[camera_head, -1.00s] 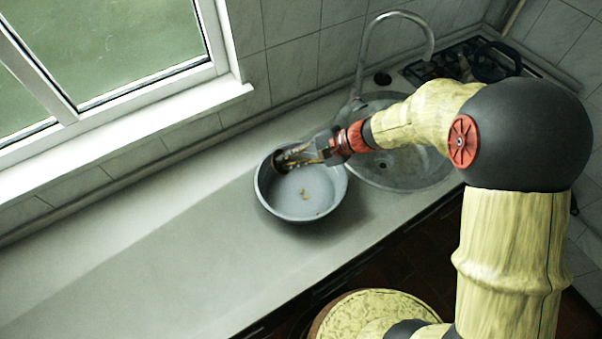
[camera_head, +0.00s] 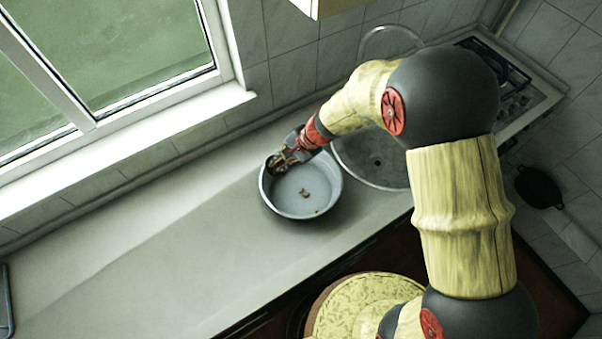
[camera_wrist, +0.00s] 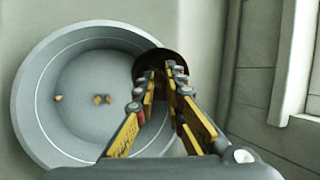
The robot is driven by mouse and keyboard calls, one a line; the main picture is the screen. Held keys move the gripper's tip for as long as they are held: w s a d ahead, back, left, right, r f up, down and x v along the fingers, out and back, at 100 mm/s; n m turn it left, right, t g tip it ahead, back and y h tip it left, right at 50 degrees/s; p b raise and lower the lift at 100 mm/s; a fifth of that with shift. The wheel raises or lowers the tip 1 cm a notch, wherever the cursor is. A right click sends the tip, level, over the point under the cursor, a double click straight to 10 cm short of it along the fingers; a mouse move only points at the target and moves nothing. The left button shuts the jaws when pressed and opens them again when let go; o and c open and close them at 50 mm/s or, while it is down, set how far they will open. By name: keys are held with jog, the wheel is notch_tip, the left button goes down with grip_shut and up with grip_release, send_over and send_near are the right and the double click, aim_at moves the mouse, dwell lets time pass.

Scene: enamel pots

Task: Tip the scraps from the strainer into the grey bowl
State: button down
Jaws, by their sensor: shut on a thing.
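The grey bowl (camera_head: 329,202) stands on the counter, with several small brown scraps (camera_head: 305,193) on its floor. The scraps also show in the wrist view (camera_wrist: 97,100). My gripper (camera_head: 286,158) is over the bowl's far left rim, its yellow-and-grey fingers closed on the strainer. In the wrist view the strainer (camera_wrist: 150,60) is a dark, reddish-brown round shape beyond my fingertips (camera_wrist: 162,78), at the right rim of the bowl (camera_wrist: 32,95). My fingers hide much of it. I cannot tell whether scraps are still inside it.
A round metal sink (camera_head: 375,160) with a curved tap (camera_head: 375,32) lies right of the bowl, partly behind my arm. A hob (camera_head: 520,95) is at the far right. The counter (camera_head: 150,250) left of the bowl is clear. A window (camera_head: 130,50) is behind it.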

jog(key=shift+a+h+p, duration=0.9)
jog(key=shift+a+p, duration=0.2)
jog(key=shift+p, duration=2.3)
jog(key=shift+a+p, duration=0.2)
jog(key=shift+p, duration=0.7)
jog(key=shift+a+p, duration=0.15)
jog(key=shift+p, duration=0.25)
jog(key=shift+w+a+h+p, duration=0.15)
jog(key=shift+h+p, duration=0.25)
jog(key=shift+p, duration=0.5)
jog(key=a+p, duration=0.1)
jog(key=p, duration=0.3)
jog(key=a+h+p, duration=0.1)
jog(key=p, duration=0.4)
jog(key=shift+f+h+p, duration=0.3)
jog(key=shift+a+f+h+b, duration=0.3)
jog(key=shift+a+f+b, duration=0.05)
jog(key=shift+a+b, duration=0.05)
jog(key=shift+a+f+h, duration=0.2)
jog(key=shift+a+h, duration=0.5)
jog(key=shift+a, duration=0.05)
